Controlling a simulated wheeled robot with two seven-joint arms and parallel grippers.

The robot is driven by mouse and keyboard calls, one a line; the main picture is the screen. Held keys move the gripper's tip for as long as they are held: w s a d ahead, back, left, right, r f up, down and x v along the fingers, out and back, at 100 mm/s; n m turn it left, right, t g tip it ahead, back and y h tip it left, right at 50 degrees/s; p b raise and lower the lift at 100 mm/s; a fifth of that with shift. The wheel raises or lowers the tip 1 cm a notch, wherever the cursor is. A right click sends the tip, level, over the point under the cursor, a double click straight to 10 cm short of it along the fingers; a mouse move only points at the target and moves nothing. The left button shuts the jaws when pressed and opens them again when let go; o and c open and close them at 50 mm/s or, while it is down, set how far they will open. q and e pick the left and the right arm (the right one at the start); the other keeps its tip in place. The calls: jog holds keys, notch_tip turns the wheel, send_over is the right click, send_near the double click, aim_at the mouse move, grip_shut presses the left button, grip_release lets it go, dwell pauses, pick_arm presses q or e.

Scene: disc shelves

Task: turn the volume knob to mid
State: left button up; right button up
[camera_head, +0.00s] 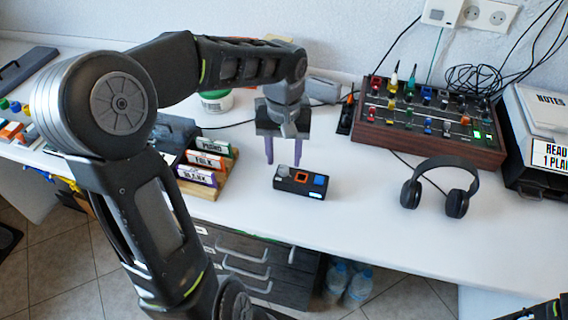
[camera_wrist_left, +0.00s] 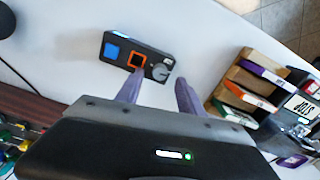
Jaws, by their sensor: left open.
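The volume knob (camera_head: 282,170) is a small grey round knob on the left end of a low black box (camera_head: 301,188). The box also has an orange-framed square and a blue square on top. My left gripper (camera_head: 283,162) points down, open and empty, close above the knob. In the left wrist view the knob (camera_wrist_left: 160,73) appears between the two purple fingertips, near the end of the box (camera_wrist_left: 115,50). I cannot tell whether either finger touches it. The knob's pointer is too small to read.
A wooden rack of labelled cases (camera_head: 208,165) stands left of the box. Headphones (camera_head: 440,187) lie to the right, with a mixer (camera_head: 430,125) behind them.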

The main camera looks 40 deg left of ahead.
aim_at(284, 168)
pick_arm(q)
jog(key=shift+f, duration=1.6)
jog(key=shift+c, duration=0.4)
grip_shut()
